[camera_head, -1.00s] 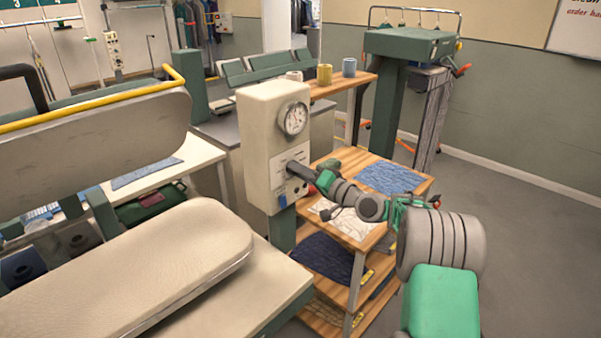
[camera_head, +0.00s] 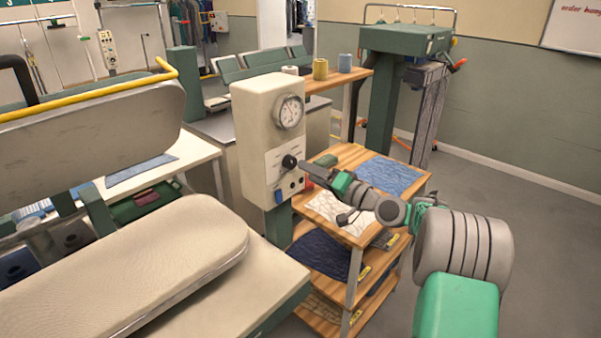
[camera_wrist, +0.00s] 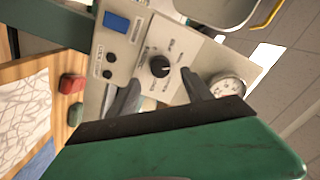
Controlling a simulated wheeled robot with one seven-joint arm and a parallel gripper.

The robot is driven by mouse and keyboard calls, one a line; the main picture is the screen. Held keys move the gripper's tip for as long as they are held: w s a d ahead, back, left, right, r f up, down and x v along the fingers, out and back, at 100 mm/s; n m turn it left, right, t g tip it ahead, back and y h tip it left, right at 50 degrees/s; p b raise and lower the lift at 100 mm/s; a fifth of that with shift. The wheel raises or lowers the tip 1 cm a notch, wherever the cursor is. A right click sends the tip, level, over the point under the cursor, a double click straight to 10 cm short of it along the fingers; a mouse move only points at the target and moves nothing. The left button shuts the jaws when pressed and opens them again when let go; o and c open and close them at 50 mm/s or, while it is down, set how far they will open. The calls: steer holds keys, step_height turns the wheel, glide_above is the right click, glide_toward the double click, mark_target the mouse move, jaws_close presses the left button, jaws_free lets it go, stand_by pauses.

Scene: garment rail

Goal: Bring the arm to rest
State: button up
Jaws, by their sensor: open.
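My gripper (camera_head: 306,167) is in front of the cream control box (camera_head: 258,118), beside its black knob (camera_head: 289,161). In the wrist view my gripper (camera_wrist: 158,98) has its two fingers apart and nothing between them. The black knob (camera_wrist: 160,66) shows beyond the fingertips, with a small gap in the head view. The box also carries a round dial gauge (camera_head: 290,111) and a blue switch (camera_head: 279,196). My arm reaches in from the lower right, over the wooden shelf.
A wooden shelf unit (camera_head: 352,236) with folded cloths stands under my arm. A padded press board (camera_head: 130,265) fills the lower left. Mugs (camera_head: 320,69) stand on a wooden ledge behind. The grey floor (camera_head: 545,235) at right is clear.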

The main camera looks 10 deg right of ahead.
steer(key=shift+v, duration=0.85)
